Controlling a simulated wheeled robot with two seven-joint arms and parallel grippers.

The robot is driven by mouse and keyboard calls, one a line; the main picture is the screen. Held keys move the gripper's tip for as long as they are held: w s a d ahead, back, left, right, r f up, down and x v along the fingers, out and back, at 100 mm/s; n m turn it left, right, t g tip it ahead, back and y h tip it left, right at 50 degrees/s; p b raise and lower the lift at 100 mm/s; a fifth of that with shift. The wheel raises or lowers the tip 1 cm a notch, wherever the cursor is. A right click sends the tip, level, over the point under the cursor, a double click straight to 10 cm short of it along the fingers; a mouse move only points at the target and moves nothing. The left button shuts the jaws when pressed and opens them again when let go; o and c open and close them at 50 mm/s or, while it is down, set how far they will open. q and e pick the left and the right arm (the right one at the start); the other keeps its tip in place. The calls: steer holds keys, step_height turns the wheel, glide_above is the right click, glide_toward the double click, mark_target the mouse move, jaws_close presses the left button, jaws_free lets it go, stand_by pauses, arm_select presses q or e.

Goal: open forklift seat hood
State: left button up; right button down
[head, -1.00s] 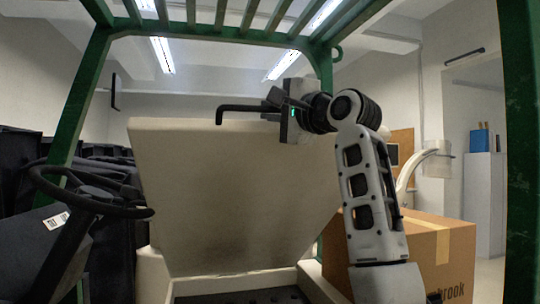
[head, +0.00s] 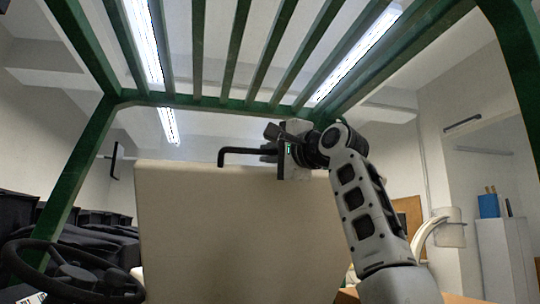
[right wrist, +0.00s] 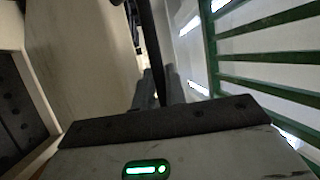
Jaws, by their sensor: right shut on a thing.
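The seat hood (head: 235,235) is a cream panel that stands raised, nearly upright, in the middle of the head view. It also fills the left of the right wrist view (right wrist: 80,50). A black bar handle (head: 235,151) runs along its top edge, and it also shows in the right wrist view (right wrist: 151,40). My right gripper (head: 270,143) is shut on this handle at the top of the hood. Its fingertips also show, dark, in the right wrist view (right wrist: 158,88). The hood's lower edge is out of the head view. My left gripper is not in view.
The green overhead guard (head: 210,103) frames the hood above and at both sides. A black steering wheel (head: 70,270) is at the lower left. Dark covered carts (head: 95,240) stand behind it. A grey cabinet (head: 505,255) stands at the far right.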

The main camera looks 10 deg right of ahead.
steer(key=shift+f, duration=0.1)
steer(key=c, duration=1.5)
jaws_free()
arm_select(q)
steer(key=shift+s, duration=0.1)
arm_select(e)
steer(key=shift+o, duration=0.2)
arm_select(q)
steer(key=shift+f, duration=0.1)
